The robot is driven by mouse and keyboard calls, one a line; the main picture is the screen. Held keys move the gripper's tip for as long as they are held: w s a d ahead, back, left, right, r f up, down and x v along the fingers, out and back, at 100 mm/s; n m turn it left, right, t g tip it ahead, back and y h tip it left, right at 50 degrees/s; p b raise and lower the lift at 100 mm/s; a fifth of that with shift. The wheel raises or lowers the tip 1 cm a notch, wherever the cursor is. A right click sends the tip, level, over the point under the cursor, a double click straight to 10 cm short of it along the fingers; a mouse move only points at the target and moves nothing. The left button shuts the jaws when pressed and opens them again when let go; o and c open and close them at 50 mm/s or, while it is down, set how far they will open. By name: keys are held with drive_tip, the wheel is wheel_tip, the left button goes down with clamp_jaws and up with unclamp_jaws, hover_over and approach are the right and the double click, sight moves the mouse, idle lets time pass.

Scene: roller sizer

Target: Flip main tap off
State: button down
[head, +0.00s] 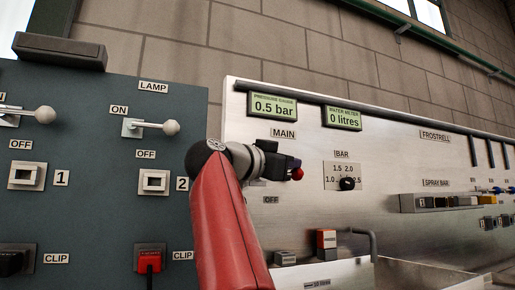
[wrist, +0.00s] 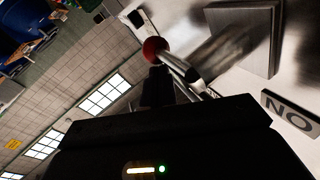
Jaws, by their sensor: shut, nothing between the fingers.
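The main tap's lever ends in a red ball knob (head: 298,174), under the MAIN label and above the OFF label (head: 271,199). My gripper (head: 286,166) is shut and right at the knob, hiding the lever's base and the ON label in the head view. In the wrist view the red knob (wrist: 153,47) sits on a metal lever (wrist: 192,78) beside a square metal plate (wrist: 243,35); the ON label (wrist: 290,110) reads upside down. My dark fingers (wrist: 157,85) are close below the knob there. Touching and the lever's exact tilt are unclear.
A pressure gauge (head: 273,104) reads 0.5 bar, and a water meter (head: 343,117) reads 0 litres. A bar dial (head: 347,184) is to the right. The blue-grey panel with lamp levers (head: 170,127) stands to the left. A metal spout (head: 371,240) juts out low.

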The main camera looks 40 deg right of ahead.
drive_tip(key=a, duration=0.7)
drive_tip(key=shift+s+a+f, duration=0.35)
drive_tip(key=shift+s+f, duration=0.05)
drive_tip(key=shift+f, duration=0.05)
idle(0.4)
